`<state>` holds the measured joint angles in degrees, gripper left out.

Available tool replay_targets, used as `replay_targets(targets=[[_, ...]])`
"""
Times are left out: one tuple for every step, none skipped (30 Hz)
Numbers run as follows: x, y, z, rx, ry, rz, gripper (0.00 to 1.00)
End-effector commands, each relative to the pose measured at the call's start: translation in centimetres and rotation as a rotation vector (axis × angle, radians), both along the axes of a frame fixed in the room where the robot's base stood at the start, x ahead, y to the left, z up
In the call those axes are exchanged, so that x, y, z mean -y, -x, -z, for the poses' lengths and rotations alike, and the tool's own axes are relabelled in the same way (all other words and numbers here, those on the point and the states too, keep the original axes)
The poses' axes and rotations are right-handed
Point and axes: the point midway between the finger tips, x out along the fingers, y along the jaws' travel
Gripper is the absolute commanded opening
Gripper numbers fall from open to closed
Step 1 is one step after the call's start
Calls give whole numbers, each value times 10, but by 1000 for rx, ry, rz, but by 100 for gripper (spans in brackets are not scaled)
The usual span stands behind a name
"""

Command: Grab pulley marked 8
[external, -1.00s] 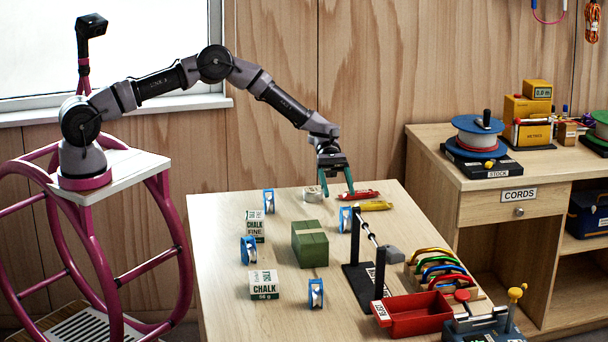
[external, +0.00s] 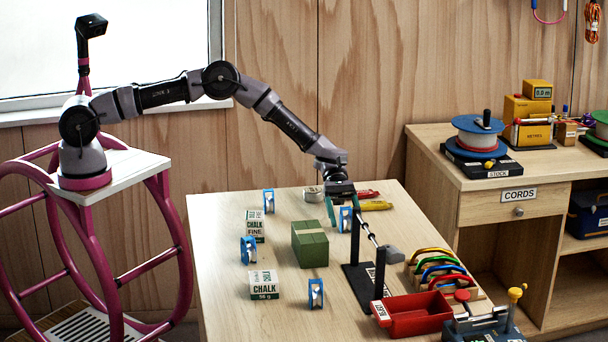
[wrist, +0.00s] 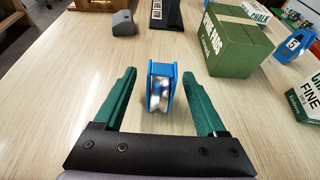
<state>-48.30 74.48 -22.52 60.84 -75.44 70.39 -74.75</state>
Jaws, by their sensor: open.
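Several blue-sided pulleys stand on the light wood table. One pulley (wrist: 161,87) lies between the spread green fingers of my gripper (wrist: 159,74) in the wrist view, with gaps on both sides. Its number is not visible. Another pulley (wrist: 296,42) in the wrist view reads 15. In the external view other pulleys stand at the back left (external: 269,201), the left (external: 249,251) and the front (external: 316,294); their marks are unreadable.
A green box (external: 310,244) and two chalk boxes (external: 255,226) (external: 264,285) stand left of my gripper. A black stand with a bar (external: 358,280) is close on the right. Beyond are a red tray (external: 416,314) and a rack of coloured carabiners (external: 440,270).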

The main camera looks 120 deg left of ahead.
Motion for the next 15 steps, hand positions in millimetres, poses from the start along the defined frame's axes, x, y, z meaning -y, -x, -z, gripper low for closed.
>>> replay_targets(targets=[[-1, 0, 0, 0, 0, 0, 74], [0, 0, 0, 0, 0, 0, 74], [0, 0, 0, 0, 0, 0, 66], [0, 0, 0, 0, 0, 0, 55], [0, 0, 0, 0, 0, 0, 43], [0, 0, 0, 0, 0, 0, 28], [0, 0, 0, 0, 0, 0, 16], [0, 0, 0, 0, 0, 0, 5], [0, 0, 0, 0, 0, 0, 0], [0, 0, 0, 0, 0, 0, 0], [-1, 0, 0, 0, 0, 0, 0], [-1, 0, 0, 1, -1, 0, 0], [-1, 0, 0, 1, -1, 0, 0], [-1, 0, 0, 1, -1, 0, 0], [-1, 0, -1, 1, -1, 0, 0]])
